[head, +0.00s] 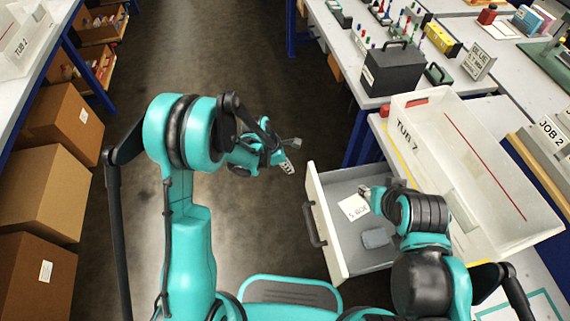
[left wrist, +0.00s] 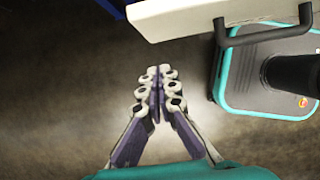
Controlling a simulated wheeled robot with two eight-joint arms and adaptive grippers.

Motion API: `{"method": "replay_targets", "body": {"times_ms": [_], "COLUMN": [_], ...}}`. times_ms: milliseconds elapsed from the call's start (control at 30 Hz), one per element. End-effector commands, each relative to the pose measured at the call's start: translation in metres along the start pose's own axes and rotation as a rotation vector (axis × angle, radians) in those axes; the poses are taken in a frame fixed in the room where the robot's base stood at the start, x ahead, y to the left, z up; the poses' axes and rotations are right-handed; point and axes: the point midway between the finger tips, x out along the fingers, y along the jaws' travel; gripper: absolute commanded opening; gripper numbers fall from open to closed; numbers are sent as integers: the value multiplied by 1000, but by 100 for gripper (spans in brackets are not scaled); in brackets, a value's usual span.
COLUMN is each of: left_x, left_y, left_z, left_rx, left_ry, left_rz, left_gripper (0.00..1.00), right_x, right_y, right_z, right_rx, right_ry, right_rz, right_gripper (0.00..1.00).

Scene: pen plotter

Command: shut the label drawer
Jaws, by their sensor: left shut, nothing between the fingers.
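The label drawer is pulled out from under the worktop at right of centre in the head view, with a white front (head: 328,233) and a dark bar handle (head: 313,224). Inside lie a white label card (head: 353,207) and a grey block (head: 376,238). My left gripper (head: 288,166) is shut and empty, in the air left of the drawer front and apart from it. In the left wrist view its fingers (left wrist: 157,76) are together, with the drawer front (left wrist: 180,14) and handle (left wrist: 265,36) above. My right gripper (head: 372,194) appears over the drawer's inner part; its fingers are mostly hidden.
A long white bin marked TUB 7 (head: 480,165) stands on the worktop right of the drawer. A black box (head: 393,69) sits on the bench behind. Cardboard boxes (head: 45,190) line the left side. The floor (head: 250,65) left of the drawer is clear.

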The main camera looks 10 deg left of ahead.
Motion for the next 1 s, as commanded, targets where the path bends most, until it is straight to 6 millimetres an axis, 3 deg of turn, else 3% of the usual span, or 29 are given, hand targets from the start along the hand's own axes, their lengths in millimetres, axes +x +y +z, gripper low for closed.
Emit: {"method": "replay_targets", "body": {"times_ms": [33, 167, 433, 1000], "left_x": [16, 42, 50, 52], "left_y": [0, 0, 0, 3], "left_z": [-1, -1, 32, 42], "left_rx": [1, 2, 2, 1], "left_ry": [0, 0, 0, 0], "left_rz": [0, 1, 0, 1], "left_gripper": [0, 0, 0, 0], "right_x": [7, 16, 22, 23], "right_y": [0, 0, 0, 0], "right_z": [5, 11, 16, 16], "right_rx": [0, 0, 0, 0], "right_ry": [0, 0, 0, 0], "right_rz": [0, 0, 0, 0], "right_gripper": [40, 40, 40, 40]}}
